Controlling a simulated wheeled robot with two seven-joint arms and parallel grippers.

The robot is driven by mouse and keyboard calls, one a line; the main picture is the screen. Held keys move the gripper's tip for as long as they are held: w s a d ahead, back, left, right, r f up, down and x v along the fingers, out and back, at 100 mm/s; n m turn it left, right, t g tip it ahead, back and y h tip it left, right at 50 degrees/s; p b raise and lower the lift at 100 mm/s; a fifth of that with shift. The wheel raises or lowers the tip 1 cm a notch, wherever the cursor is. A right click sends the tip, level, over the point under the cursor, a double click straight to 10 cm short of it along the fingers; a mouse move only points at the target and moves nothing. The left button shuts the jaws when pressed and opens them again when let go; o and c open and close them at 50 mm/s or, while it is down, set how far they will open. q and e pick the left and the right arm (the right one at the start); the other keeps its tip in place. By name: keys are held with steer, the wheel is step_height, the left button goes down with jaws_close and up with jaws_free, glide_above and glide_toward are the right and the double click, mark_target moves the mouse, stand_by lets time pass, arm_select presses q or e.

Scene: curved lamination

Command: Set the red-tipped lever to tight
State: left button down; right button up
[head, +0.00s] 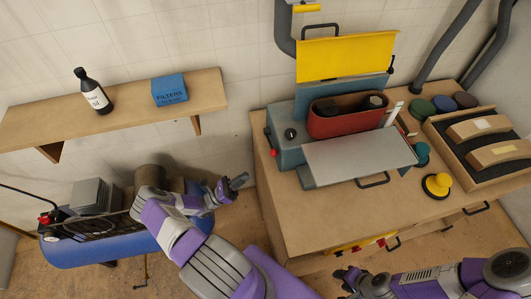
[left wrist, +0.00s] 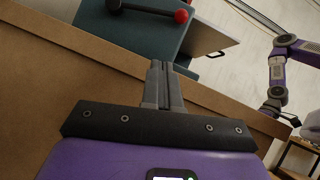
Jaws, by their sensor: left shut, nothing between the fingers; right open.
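The red-tipped lever (head: 270,142) is on the left side of the blue-grey sanding machine (head: 286,150), its red end lowest in the head view. In the left wrist view the dark lever (left wrist: 145,9) with its red ball tip (left wrist: 182,16) shows at the top, beyond my fingers. My left gripper (head: 241,181) is shut and empty, to the left of the bench and apart from the lever; its closed fingers also show in the left wrist view (left wrist: 159,72). My right gripper (head: 346,279) is open and empty at the bottom, in front of the bench. I cannot read any tight marking.
The wooden bench (head: 320,215) carries the machine, with a red sanding belt (head: 350,120) and raised yellow cover (head: 345,58). A shelf (head: 130,108) and blue compressor (head: 100,247) are at left.

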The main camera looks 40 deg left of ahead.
arm_select(q)
steer(key=x, duration=0.4)
steer(key=r+p+x, duration=0.1)
steer(key=x, duration=0.3)
steer(key=a+x, duration=0.1)
steer(key=x, duration=0.3)
steer(key=shift+s+r, duration=0.1)
steer(key=shift+r, duration=0.65)
steer(key=shift+a, duration=0.1)
